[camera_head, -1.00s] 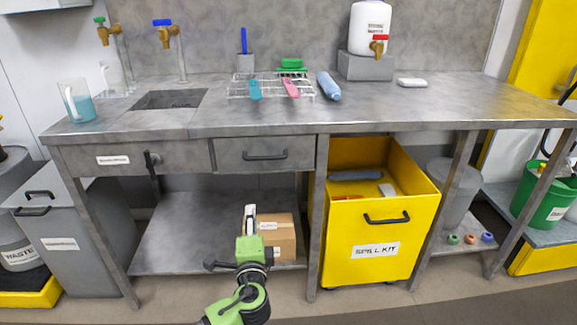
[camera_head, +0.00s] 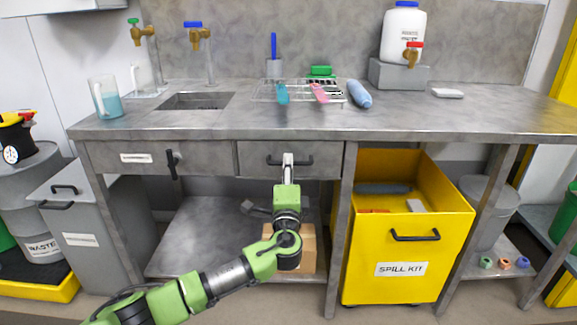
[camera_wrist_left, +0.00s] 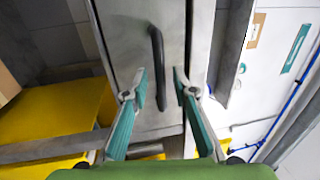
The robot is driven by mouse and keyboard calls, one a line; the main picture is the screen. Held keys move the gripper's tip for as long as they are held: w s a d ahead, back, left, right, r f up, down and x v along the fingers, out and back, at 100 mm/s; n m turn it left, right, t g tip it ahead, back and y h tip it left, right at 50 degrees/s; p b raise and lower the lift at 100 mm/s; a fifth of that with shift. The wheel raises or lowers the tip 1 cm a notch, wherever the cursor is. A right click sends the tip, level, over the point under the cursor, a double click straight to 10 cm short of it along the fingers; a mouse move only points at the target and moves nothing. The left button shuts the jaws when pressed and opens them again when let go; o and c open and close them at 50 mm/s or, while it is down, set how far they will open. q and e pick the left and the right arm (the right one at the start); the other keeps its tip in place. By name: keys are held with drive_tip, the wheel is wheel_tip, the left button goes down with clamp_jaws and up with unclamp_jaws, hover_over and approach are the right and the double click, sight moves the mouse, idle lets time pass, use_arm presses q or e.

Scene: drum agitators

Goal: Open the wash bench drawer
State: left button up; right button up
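The wash bench drawer (camera_head: 255,158) is a grey metal front under the bench top and looks shut. Its dark bar handle (camera_head: 305,160) runs across the front; in the left wrist view the handle (camera_wrist_left: 158,65) stands upright in the picture. My left gripper (camera_head: 288,158) is in front of the drawer and hides the middle of the handle. In the left wrist view, the fingers of my left gripper (camera_wrist_left: 160,78) are apart, one on each side of the handle's line. I cannot tell whether they touch it. My right gripper is not in view.
The yellow spill kit bin (camera_head: 455,235) stands right of the drawer's leg. A cardboard box (camera_head: 308,255) is on the lower shelf (camera_head: 190,240). A fixed panel with a dark lever (camera_head: 173,163) is left of the drawer. The bench top (camera_head: 230,122) carries a drying rack.

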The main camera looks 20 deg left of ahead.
use_arm(q)
drive_tip(key=shift+x, duration=1.1)
clamp_jaws()
